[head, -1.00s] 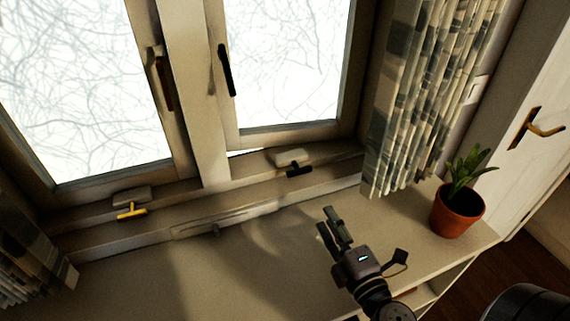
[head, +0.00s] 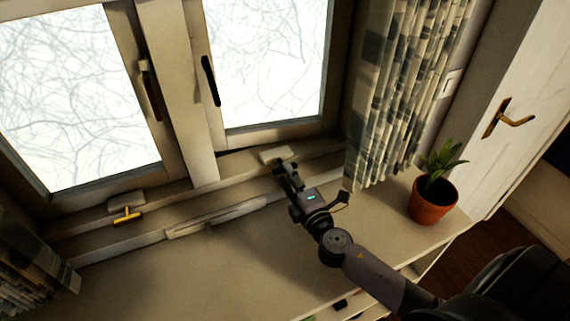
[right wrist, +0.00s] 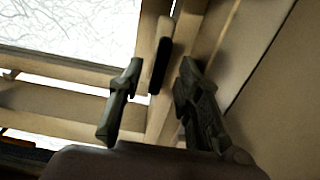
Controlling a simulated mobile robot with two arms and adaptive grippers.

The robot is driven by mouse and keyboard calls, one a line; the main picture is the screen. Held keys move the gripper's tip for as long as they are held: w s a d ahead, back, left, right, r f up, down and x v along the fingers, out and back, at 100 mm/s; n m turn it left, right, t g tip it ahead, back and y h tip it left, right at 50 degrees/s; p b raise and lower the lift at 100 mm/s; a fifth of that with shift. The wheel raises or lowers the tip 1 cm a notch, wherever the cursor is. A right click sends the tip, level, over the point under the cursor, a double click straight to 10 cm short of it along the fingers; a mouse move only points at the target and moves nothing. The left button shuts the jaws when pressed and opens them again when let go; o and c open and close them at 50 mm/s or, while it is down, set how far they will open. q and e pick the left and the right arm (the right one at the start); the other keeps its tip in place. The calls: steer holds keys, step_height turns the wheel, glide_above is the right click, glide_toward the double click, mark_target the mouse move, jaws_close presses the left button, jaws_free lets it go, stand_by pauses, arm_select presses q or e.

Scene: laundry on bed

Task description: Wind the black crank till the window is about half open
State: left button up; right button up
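The black crank (head: 278,165) is on a pale housing (head: 275,154) on the ledge below the right window, mostly hidden by my gripper. My right gripper (head: 286,172) is at the crank, its fingers pointing toward the window. In the right wrist view the fingers (right wrist: 158,88) stand apart, and a dark elongated piece (right wrist: 160,62) shows between and beyond them; I cannot tell if they touch it. The right window (head: 265,60) has a black handle (head: 210,80) and looks shut or nearly so. My left gripper is not in view.
A yellow crank (head: 126,215) sits below the left window (head: 75,100). A patterned curtain (head: 390,110) hangs right of the window. A potted plant (head: 433,198) stands at the right end of the sill top (head: 230,270). The sill's left part is clear.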

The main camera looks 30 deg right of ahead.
steer(key=shift+w, duration=1.55)
steer(key=shift+c, duration=0.4)
jaws_close()
